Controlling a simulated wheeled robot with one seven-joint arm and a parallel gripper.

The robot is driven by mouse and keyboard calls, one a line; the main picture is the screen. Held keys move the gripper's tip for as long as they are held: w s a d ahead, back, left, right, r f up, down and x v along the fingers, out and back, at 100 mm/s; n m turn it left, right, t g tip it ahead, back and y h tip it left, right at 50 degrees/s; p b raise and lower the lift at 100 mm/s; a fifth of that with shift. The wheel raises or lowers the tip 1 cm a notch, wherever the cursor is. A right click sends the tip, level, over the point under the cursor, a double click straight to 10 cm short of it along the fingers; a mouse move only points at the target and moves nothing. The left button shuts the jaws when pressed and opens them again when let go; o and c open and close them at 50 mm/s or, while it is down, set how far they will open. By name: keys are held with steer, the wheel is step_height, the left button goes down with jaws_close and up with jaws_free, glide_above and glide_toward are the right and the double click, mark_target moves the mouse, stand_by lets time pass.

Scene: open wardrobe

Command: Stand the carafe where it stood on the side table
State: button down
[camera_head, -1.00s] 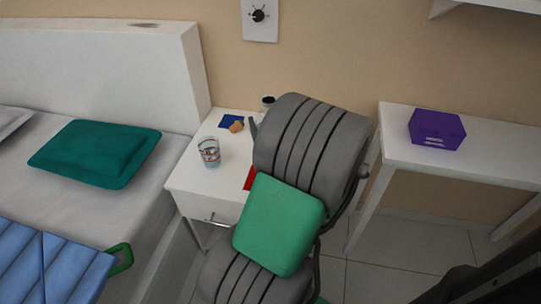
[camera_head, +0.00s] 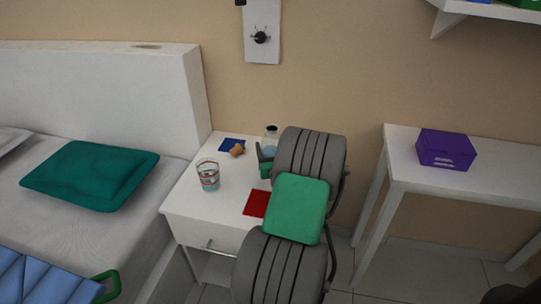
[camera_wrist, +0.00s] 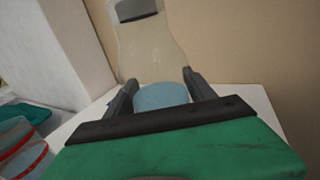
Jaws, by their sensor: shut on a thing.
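The carafe (camera_head: 271,141) is clear glass with a dark top and pale blue water in its lower part. It is at the back right of the white side table (camera_head: 190,205). My gripper (camera_head: 265,163) is shut on it, and my arm hides its lower right part in the head view. In the wrist view the carafe (camera_wrist: 150,50) is between the two dark fingers of my gripper (camera_wrist: 162,92), looking slightly tilted. Its base is hidden there, and I cannot tell whether it touches the tabletop.
A glass with red markings (camera_head: 208,175), a cork-coloured stopper (camera_head: 237,150), a blue square (camera_head: 232,145) and a red square (camera_head: 256,203) are on the side table. The bed (camera_head: 100,225) is left. A white table (camera_head: 405,160) with a purple box (camera_head: 446,150) is right.

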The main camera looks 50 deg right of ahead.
steer(key=shift+f, duration=0.75)
steer(key=shift+c, duration=1.6)
jaws_free()
steer(key=shift+r, duration=0.25)
steer(key=v, duration=1.2)
steer(key=shift+f, duration=0.1)
